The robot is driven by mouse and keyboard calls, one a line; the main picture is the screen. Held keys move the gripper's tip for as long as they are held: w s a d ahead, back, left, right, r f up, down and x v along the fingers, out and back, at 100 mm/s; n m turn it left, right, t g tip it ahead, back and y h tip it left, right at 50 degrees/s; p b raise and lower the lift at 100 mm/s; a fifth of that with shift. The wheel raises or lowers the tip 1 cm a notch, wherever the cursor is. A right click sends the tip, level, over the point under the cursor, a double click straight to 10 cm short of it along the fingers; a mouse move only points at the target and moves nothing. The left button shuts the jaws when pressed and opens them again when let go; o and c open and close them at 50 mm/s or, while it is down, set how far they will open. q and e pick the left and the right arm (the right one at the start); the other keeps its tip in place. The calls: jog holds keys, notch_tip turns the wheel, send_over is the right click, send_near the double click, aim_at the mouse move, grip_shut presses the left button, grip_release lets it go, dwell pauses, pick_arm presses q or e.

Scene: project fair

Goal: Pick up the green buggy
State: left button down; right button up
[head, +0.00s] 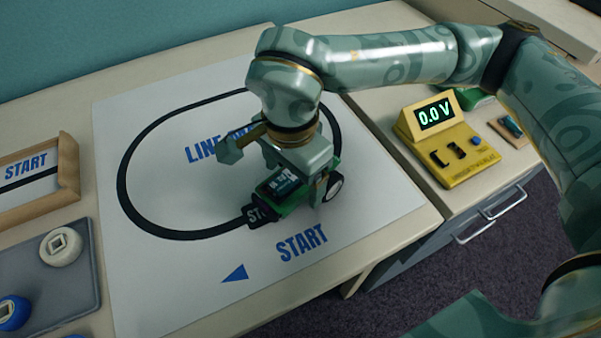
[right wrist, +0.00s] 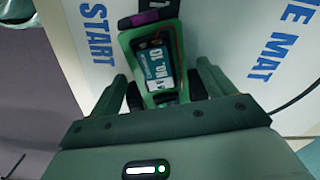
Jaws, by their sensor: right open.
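The green buggy (head: 290,207) sits on the white line mat (head: 190,275), by the start box of the black track. It carries a dark battery pack with a pale label, and a white-hubbed wheel shows on its right side. My right gripper (head: 293,174) is open and low over the buggy, partly hiding it. In the right wrist view the buggy (right wrist: 178,98) lies between the two spread fingers (right wrist: 162,74), with its dark wheels close to them. I cannot tell whether the fingers touch it. My left gripper is not in view.
A yellow voltage meter (head: 452,150) reading 0.0 V stands on the right cabinet. At left are a wooden-framed START board (head: 68,165) and a grey tray (head: 85,262) with white and blue wheels. The mat's left and front parts are clear.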

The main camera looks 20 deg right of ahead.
notch_tip(320, 180, down, 3)
jog(key=shift+w+r+b, duration=0.1)
jog(key=shift+w+b, duration=0.05)
jog(key=shift+b, duration=0.15)
jog(key=shift+r, duration=0.15)
jog(key=shift+c, duration=0.3)
jog(key=c, duration=0.9)
jog(key=shift+r, duration=0.1)
